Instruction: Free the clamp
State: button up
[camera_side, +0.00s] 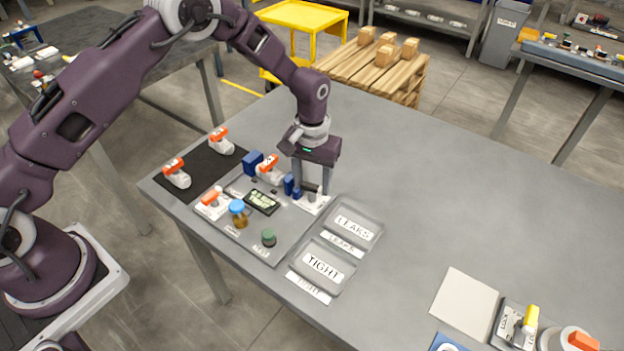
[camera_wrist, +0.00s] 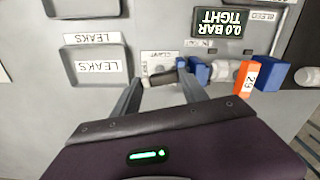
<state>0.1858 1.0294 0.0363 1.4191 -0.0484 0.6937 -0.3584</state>
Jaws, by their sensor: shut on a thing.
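My gripper (camera_side: 311,190) points down at the clamp end of the grey test fixture (camera_side: 245,243). In the wrist view my gripper (camera_wrist: 160,82) has its fingers on both sides of a short dark clamp handle (camera_wrist: 161,78) and is shut on it. The white clamp label (camera_wrist: 155,58) lies just beyond. An orange-handled white valve (camera_side: 268,172) sits between two blue jaws (camera_side: 253,162); it shows in the wrist view (camera_wrist: 247,78). Whether the jaws touch the valve I cannot tell. The display (camera_wrist: 222,31) reads 0.0 BAR TIGHT. The fingers partly hide the clamp in the side view.
A LEAKS tray (camera_side: 354,222) and a TIGHT tray (camera_side: 323,266) stand right of the fixture, both empty. Two valves lie on the black mat (camera_side: 200,160). The table's middle right is clear.

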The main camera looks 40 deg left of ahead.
aim_at(312, 185)
jog(key=m, duration=0.2)
jog(key=shift+m, duration=0.4)
jog(key=o, duration=1.1)
jog(key=shift+r, duration=0.1)
notch_tip(312, 185, up, 7)
